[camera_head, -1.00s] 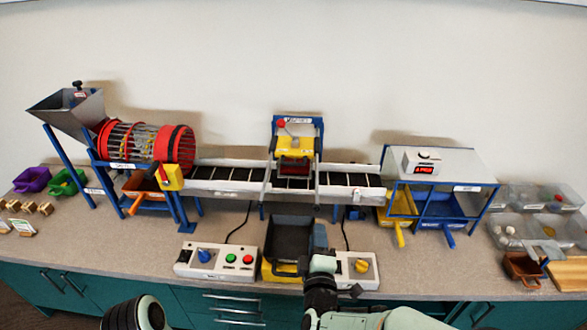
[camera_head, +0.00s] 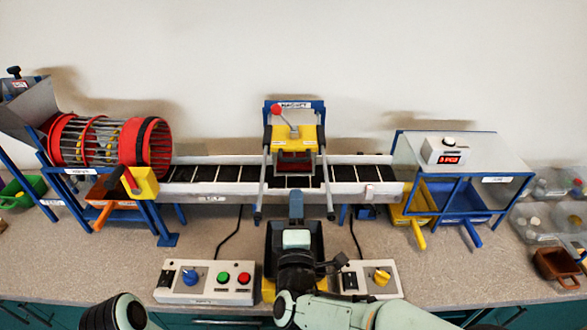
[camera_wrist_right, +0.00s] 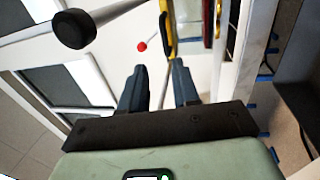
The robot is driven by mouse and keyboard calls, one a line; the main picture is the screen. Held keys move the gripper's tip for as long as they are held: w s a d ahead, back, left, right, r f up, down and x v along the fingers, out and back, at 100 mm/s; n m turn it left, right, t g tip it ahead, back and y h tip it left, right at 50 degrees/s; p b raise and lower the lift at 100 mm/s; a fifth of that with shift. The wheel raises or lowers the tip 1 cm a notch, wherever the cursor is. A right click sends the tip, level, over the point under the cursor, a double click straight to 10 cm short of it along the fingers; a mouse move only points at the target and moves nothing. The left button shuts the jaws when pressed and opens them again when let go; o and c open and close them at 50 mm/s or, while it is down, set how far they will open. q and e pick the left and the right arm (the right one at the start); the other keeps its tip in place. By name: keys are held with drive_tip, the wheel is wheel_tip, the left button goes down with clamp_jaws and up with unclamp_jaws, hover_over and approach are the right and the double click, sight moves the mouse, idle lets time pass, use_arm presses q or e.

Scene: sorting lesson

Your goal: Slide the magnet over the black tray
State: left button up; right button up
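The magnet (camera_head: 291,136) is a yellow carriage under a blue frame, above the middle of the conveyor. Its lever ends in a red knob (camera_head: 276,109); the knob also shows in the right wrist view (camera_wrist_right: 142,46), beyond the fingertips. The black tray (camera_head: 314,236) sits on the counter in front of the conveyor, partly hidden by my right arm. My right gripper (camera_head: 296,194) is above the tray, short of the magnet. In the right wrist view its fingers (camera_wrist_right: 158,75) are apart, and a thin grey rod shows between them. My left gripper is out of view.
Two grey rails (camera_head: 328,188) with black ends jut forward from the magnet frame. Control boxes (camera_head: 206,281) (camera_head: 369,279) flank the tray. A red drum (camera_head: 110,142) stands left, a clear-sided blue stand (camera_head: 462,182) right.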

sight(295, 160)
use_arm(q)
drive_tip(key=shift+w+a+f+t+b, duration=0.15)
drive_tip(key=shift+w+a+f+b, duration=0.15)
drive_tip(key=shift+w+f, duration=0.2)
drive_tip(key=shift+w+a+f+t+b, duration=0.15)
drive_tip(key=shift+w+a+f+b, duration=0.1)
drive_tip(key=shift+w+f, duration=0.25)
use_arm(e)
drive_tip(key=w, duration=0.4)
drive_tip(key=w+r, duration=0.1)
drive_tip(key=w, duration=0.8)
drive_tip(key=shift+w+a+r, duration=0.1)
drive_tip(key=shift+w+r, duration=0.25)
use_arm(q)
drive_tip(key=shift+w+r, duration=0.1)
use_arm(e)
clamp_jaws()
